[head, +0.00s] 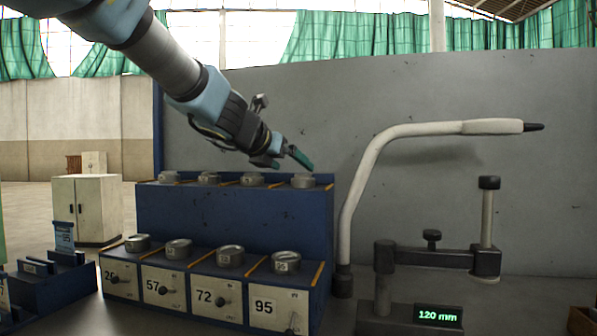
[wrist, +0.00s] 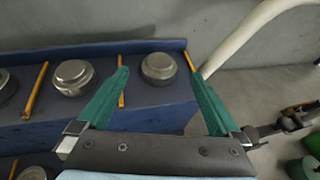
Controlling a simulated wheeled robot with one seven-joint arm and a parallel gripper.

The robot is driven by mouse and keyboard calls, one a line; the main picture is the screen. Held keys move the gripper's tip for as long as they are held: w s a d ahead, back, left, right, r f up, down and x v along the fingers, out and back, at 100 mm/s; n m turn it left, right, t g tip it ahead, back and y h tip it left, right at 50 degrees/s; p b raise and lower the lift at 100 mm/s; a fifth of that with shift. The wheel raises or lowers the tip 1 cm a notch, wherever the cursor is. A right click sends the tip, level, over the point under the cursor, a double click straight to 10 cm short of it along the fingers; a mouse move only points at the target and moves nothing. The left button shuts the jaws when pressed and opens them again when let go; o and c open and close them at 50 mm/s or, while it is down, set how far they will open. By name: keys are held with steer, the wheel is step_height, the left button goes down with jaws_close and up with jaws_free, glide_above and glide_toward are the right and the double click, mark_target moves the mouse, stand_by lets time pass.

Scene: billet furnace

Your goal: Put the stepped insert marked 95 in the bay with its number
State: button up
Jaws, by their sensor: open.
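A blue two-tier rack (head: 225,218) has several metal stepped inserts on its upper ledge and lower step. The bay plate marked 95 (head: 277,308) is at the right end of the lower step. A round insert (head: 285,263) sits above that plate; its mark is too small to read surely. The rightmost upper insert (head: 304,181) also shows in the wrist view (wrist: 159,66). My gripper (head: 298,158) is open and empty above the right end of the upper ledge. In the wrist view its green fingers (wrist: 160,78) appear either side of that insert, apart from it.
Yellow strips (wrist: 121,88) divide the bays. A thick pale curved pipe (head: 360,180) rises right of the rack. A dark gauge stand (head: 437,258) with a display reading 120 mm (head: 438,316) stands farther right.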

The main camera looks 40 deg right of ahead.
steer(key=v, duration=0.4)
steer(key=shift+s+a, duration=0.1)
steer(key=shift+a, duration=0.05)
stand_by(0.4)
